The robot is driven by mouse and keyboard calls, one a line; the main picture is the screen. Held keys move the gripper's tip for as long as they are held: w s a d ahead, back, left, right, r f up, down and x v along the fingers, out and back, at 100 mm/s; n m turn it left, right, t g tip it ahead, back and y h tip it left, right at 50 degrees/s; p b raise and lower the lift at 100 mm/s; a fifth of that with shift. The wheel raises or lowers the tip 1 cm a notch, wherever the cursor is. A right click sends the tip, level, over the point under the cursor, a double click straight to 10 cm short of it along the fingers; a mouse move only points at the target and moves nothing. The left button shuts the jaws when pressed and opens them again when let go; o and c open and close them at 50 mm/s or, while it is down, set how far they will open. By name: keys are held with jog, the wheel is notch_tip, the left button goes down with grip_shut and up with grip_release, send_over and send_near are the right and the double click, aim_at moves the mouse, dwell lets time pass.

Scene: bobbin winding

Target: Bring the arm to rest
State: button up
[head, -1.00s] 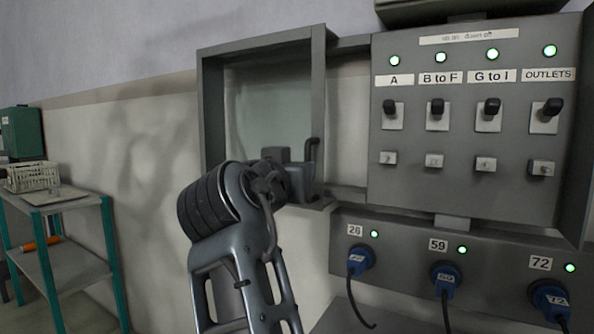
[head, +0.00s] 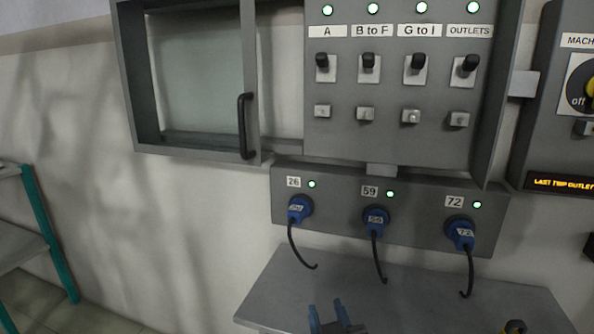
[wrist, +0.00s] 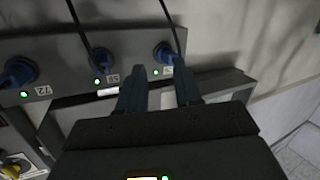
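My gripper (head: 328,312) is low in the head view, at the front of the grey shelf below the outlet box. Its two blue fingers are apart with nothing between them. The wrist view also shows my gripper (wrist: 160,78) open and empty, with the outlets beyond its fingertips. That picture is upside down. Most of my arm is out of the head view.
Blue plugs sit in outlets 26 (head: 299,209), 59 (head: 375,219) and 72 (head: 460,231), cords hanging. The switch panel (head: 390,140) shows green lights. Its glazed door (head: 252,130) stands open left. The shelf (head: 400,295) juts out below. A machine panel (head: 545,150) is right.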

jog(key=s+d+f+p, duration=0.1)
jog(key=s+d+f, duration=0.1)
jog(key=s+d, duration=0.35)
jog(key=s+d+f+g+p, duration=0.1)
jog(key=s+d+f, duration=0.1)
jog(key=s, duration=0.7)
jog(key=s+d+f+p, duration=0.15)
jog(key=s+d, duration=0.25)
jog(key=s, duration=0.4)
jog(key=s+d+r+m, duration=0.1)
jog(key=s+d+r, duration=0.1)
jog(key=s+r, duration=0.3)
jog(key=s+d+r+m+h+p, duration=0.1)
jog(key=s+r, duration=0.4)
jog(key=s, duration=0.9)
jog(key=shift+d+r+m, duration=0.15)
jog(key=shift+d+m, duration=0.55)
jog(key=shift+d, duration=0.3)
